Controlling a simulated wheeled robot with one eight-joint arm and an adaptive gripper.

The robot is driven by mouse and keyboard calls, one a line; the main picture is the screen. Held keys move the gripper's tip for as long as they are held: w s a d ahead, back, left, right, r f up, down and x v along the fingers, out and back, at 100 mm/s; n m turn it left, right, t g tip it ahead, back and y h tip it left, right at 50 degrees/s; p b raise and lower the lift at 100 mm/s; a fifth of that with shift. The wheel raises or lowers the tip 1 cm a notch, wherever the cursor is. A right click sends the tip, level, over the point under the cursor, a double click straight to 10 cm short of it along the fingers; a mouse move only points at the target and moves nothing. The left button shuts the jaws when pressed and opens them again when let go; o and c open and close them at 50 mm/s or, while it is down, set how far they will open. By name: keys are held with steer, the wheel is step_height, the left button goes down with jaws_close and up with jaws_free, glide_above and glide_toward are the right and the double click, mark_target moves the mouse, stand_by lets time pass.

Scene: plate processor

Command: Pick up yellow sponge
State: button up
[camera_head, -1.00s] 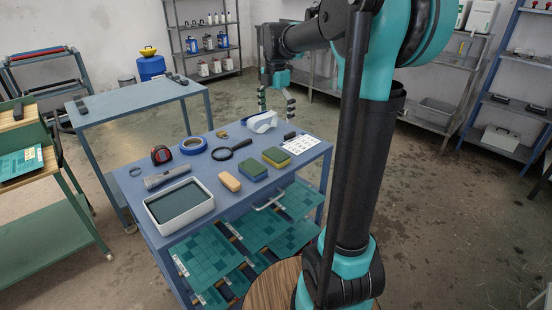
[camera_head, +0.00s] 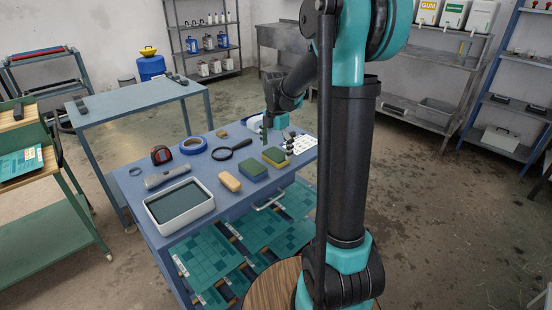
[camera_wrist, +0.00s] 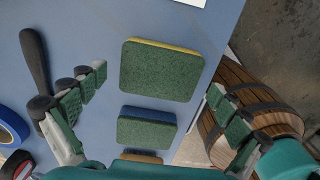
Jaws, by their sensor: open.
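The yellow sponge (camera_head: 275,157) lies flat on the blue table, green scouring side up with its yellow edge showing. In the wrist view this sponge (camera_wrist: 160,70) sits between my fingers, toward the upper middle. A similar green-topped sponge with a blue edge (camera_head: 253,168) lies beside it, and also shows in the wrist view (camera_wrist: 147,128). My gripper (camera_head: 277,139) is open and empty, pointing down over the table near the yellow sponge. In the wrist view its fingers (camera_wrist: 157,84) are wide apart, one on each side of the sponge, not visibly touching it.
A white sheet (camera_head: 304,150) lies beyond the sponge. The magnifier's dark handle (camera_wrist: 35,62) is near my left finger.

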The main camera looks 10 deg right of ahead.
mark_target(276, 154)
steer(key=shift+f, duration=0.65)
steer(key=c, duration=0.7)
steer(key=shift+r, duration=0.15)
step_height(276, 154, up, 20)
steer(key=shift+f, duration=0.1)
steer(key=shift+o, duration=0.6)
